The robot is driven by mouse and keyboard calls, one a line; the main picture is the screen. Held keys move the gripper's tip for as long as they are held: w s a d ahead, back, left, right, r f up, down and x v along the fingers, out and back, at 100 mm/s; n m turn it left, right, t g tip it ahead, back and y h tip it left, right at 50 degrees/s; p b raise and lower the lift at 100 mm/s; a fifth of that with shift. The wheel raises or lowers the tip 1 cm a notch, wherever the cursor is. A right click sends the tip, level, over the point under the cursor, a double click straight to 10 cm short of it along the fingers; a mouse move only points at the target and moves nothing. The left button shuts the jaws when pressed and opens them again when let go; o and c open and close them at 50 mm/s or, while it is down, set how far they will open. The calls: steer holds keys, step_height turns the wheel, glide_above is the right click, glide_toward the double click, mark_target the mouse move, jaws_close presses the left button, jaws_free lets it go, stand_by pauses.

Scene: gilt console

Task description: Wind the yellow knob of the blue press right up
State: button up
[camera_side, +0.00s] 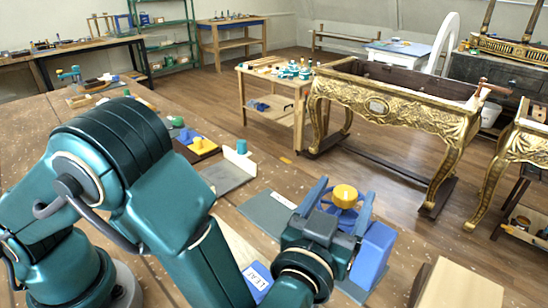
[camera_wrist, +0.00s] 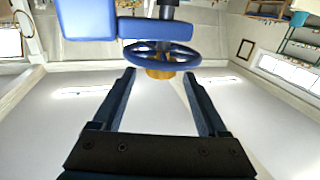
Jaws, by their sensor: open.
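The blue press (camera_side: 374,252) stands at the near right of the bench in the side view, partly hidden by my arm. Its yellow knob (camera_side: 345,194) is on top. In the wrist view the yellow knob (camera_wrist: 160,73) shows beside a blue handwheel (camera_wrist: 160,55), with blue press parts (camera_wrist: 87,20) at the upper left. My gripper (camera_side: 339,200) is open, its two fingers on either side of the knob. In the wrist view my gripper (camera_wrist: 159,76) has a visible gap between each finger and the knob. I cannot tell how deep the knob sits between them.
A grey plate (camera_side: 262,212) lies left of the press, and a blue piece marked LEAF (camera_side: 258,277) lies nearer, beside my arm. A pale wooden box (camera_side: 458,287) stands at the near right. A tray with yellow blocks (camera_side: 198,148) lies farther back. A gilt console (camera_side: 400,112) stands beyond the bench.

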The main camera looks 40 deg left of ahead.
mark_target(349, 189)
steer(key=shift+w+f, duration=0.1)
steer(key=shift+f, duration=0.5)
steer(key=shift+x, duration=2.5)
jaws_close()
